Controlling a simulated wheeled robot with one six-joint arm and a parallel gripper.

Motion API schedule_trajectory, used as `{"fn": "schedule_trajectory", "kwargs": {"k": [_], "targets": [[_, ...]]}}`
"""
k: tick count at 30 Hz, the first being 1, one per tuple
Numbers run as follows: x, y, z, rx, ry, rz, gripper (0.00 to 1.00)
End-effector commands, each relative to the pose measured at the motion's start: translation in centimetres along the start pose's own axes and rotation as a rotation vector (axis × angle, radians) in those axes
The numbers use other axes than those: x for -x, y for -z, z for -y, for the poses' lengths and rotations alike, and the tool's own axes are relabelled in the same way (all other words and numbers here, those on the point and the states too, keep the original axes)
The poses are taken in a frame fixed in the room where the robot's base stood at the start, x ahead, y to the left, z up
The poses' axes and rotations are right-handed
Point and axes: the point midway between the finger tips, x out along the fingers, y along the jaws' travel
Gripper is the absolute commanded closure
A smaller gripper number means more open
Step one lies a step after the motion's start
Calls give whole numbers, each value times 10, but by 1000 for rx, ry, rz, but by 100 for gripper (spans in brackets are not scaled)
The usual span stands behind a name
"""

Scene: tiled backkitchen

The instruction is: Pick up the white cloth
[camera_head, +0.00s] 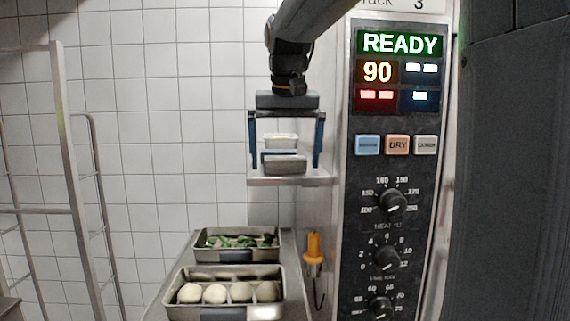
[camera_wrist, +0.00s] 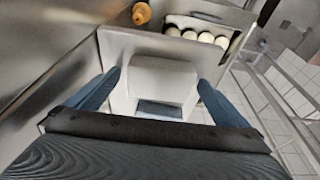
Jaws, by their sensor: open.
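My gripper (camera_head: 286,164) is open, pointing down over a small metal shelf (camera_head: 312,181) beside the control panel. Its two blue fingers stand on either side of a small grey block-like item (camera_head: 284,163), with gaps on both sides. A paler item with a yellowish top (camera_head: 281,140) shows behind it. In the wrist view, a pale smooth block (camera_wrist: 164,76) lies between the fingertips, and a white-rimmed piece with a dark bluish middle (camera_wrist: 160,110) adjoins it. No item is plainly recognisable as a white cloth; I cannot tell which piece it is.
Below the shelf, one metal tray (camera_head: 221,312) holds several pale round balls, and another tray (camera_head: 204,250) holds green pieces. An orange-handled hook (camera_head: 313,250) hangs near the panel (camera_head: 396,160) with knobs. A metal rack (camera_head: 66,150) stands left. The tiled wall is behind.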

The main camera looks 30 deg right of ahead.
Motion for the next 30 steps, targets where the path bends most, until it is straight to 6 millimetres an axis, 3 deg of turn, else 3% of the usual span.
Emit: {"fn": "schedule_trajectory", "kwargs": {"k": [1,9,20,23,30], "targets": [[0,0,0,0,0,0,3],[0,0,0,0,0,0,45],[7,3,0,0,0,-1,45],[17,6,0,0,1,-2,45],[60,20,0,-1,1,-4,45]]}}
